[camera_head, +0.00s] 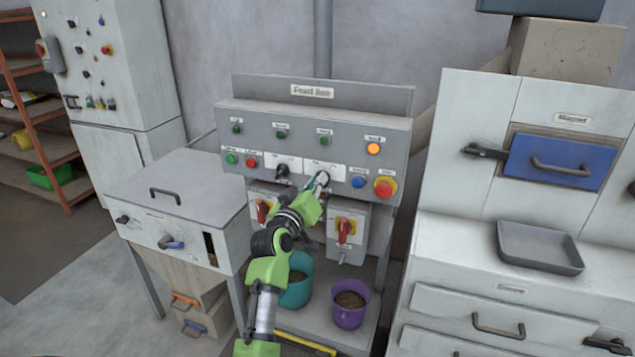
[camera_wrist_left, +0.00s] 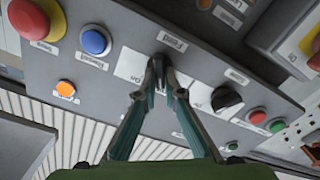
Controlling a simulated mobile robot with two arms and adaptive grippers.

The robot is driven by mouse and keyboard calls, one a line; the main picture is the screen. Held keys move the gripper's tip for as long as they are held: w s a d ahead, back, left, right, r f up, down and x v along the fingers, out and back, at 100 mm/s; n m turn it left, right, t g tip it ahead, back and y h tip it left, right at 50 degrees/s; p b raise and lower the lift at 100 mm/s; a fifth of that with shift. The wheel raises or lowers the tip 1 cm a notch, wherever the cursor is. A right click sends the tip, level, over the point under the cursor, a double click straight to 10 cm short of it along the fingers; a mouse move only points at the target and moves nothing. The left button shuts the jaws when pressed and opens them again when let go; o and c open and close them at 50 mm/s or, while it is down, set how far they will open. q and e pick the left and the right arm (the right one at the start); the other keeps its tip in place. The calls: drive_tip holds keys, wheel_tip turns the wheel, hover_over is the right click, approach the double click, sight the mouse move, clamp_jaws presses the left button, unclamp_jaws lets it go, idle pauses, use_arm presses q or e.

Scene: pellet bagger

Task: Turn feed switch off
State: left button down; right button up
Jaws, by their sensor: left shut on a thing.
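The feed switch (camera_wrist_left: 160,63) is a small dark knob on a white plate of the grey control panel (camera_head: 345,120). In the left wrist view a label reading "Feed" sits just beside it. My left gripper (camera_head: 321,181) reaches the panel and is shut on the knob; its two fingers meet around it in the left wrist view (camera_wrist_left: 161,82). The fingers cover most of the knob, so its pointing direction cannot be told. The orange lamp (camera_head: 373,149) at the panel's upper right looks lit. My right gripper is not in view.
A black knob (camera_head: 283,170) sits left of my gripper. A blue button (camera_head: 358,182) and a red stop button (camera_head: 384,187) are close on the right. Red-handled switches (camera_head: 345,228) are below. A teal bucket (camera_head: 298,290) and a purple bucket (camera_head: 349,315) stand underneath.

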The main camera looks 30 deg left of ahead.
use_arm(q)
drive_tip(key=c, duration=2.1)
unclamp_jaws()
drive_tip(key=shift+c, duration=0.2)
drive_tip(key=v, duration=1.2)
